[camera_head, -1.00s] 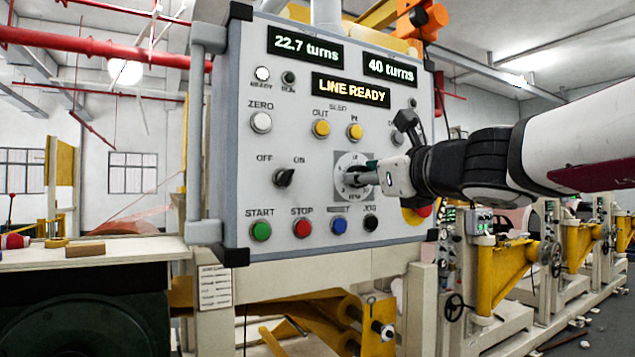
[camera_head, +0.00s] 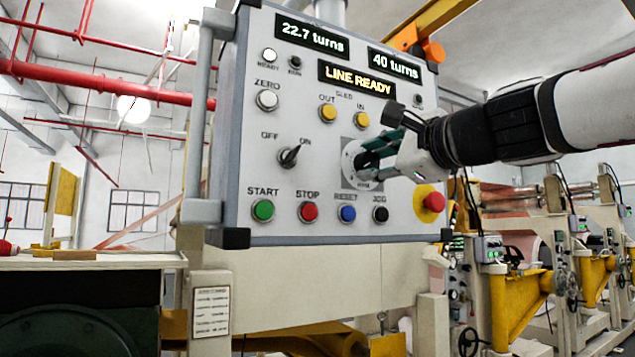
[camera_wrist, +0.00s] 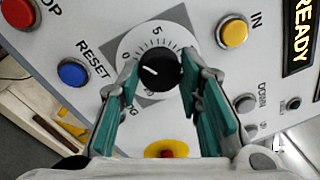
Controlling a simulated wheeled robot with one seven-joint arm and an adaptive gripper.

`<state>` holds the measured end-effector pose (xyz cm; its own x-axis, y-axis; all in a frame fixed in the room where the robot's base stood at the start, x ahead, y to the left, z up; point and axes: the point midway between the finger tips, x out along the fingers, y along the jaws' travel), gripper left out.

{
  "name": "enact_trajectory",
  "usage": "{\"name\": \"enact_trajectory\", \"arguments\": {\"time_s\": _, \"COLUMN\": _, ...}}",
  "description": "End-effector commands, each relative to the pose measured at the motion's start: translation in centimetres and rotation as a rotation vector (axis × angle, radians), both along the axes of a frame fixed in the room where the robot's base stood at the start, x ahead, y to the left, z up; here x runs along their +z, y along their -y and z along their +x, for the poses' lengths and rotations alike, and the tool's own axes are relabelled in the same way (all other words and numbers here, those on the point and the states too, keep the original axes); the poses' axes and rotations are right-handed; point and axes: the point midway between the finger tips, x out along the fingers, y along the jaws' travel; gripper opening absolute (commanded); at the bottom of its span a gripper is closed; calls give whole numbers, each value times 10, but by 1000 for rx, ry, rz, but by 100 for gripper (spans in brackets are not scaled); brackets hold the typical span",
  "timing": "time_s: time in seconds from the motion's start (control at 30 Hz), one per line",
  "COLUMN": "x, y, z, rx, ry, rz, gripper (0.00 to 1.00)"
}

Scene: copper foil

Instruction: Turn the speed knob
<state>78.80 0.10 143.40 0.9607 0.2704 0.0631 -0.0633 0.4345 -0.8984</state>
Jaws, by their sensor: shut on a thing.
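The speed knob (camera_wrist: 162,72) is black with a white pointer line and sits on a round white numbered dial (camera_wrist: 133,45). In the wrist view its pointer lies toward the left, below the 5. My gripper (camera_wrist: 160,66) has its teal fingers on both sides of the knob and is shut on it. In the head view my gripper (camera_head: 366,160) reaches the dial plate (camera_head: 349,164) from the upper right, and its fingers hide most of the knob.
The grey control panel (camera_head: 240,205) carries several buttons, an OFF/ON switch (camera_head: 288,156) and displays including LINE READY (camera_head: 357,79). A red emergency button (camera_head: 434,202) on yellow sits just below my gripper. In the wrist view the blue RESET button (camera_wrist: 73,72) and yellow IN button (camera_wrist: 233,34) flank the dial.

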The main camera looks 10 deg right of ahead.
Motion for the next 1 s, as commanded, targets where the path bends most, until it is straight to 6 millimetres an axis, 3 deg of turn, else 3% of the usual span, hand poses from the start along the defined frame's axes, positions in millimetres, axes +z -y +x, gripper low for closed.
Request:
{"name": "enact_trajectory", "arguments": {"time_s": 0.4, "x": -3, "y": 0, "z": 1, "rx": 2, "ry": 67, "rz": -214, "gripper": 5}}
{"name": "enact_trajectory", "arguments": {"time_s": 1.0, "x": -2, "y": -1, "z": 1, "rx": 3, "ry": 79, "rz": -257, "gripper": 5}}
